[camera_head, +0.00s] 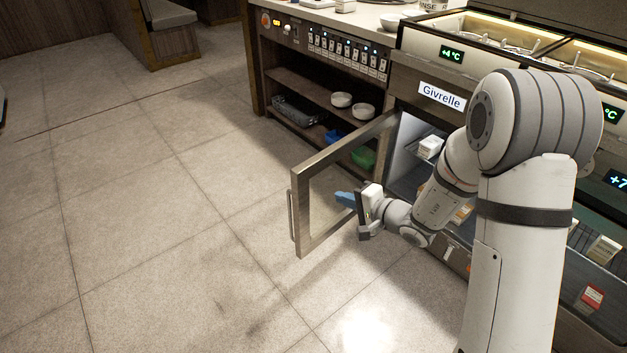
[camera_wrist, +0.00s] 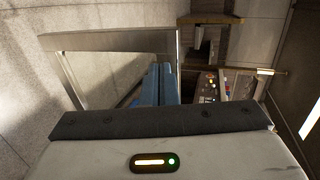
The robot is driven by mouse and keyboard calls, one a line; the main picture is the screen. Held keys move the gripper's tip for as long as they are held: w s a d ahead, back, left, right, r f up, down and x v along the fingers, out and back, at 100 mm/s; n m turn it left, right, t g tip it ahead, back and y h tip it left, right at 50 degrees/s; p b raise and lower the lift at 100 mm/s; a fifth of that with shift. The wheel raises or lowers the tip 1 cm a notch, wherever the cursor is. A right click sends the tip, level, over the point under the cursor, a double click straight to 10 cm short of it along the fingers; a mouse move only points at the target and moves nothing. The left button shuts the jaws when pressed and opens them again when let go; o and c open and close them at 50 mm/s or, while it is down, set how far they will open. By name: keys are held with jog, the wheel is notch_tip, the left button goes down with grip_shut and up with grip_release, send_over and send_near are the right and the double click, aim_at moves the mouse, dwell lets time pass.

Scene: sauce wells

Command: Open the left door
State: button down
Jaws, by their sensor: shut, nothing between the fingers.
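The left door (camera_head: 297,205) is a glass panel in a steel frame and stands swung well open, out over the floor. Its bar handle (camera_head: 291,214) is on the outer edge. My gripper (camera_head: 344,198) has blue fingers, shut and empty, on the inner side of the door. In the wrist view the shut fingers (camera_wrist: 158,85) point at the door frame (camera_wrist: 110,40); I cannot tell whether they touch it. The fridge opening behind shows a lit interior with white boxes (camera_head: 430,146). My arm hides part of the opening.
An open shelf unit left of the fridge holds white bowls (camera_head: 341,100) and a green bin (camera_head: 363,157). A control panel (camera_head: 345,50) sits above it. The counter with sauce wells runs along the top right. The tiled floor (camera_head: 150,220) at left is clear.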

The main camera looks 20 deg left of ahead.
jog(key=b, duration=0.3)
send_near(300, 178)
jog(key=x, duration=0.5)
jog(key=shift+s+a+f, duration=0.1)
jog(key=shift+a+f, duration=0.1)
jog(key=shift+f, duration=0.2)
jog(key=shift+w+a, duration=0.25)
jog(key=shift+a, duration=0.2)
jog(key=shift+w+r, duration=0.1)
jog(key=shift+w+a, duration=0.1)
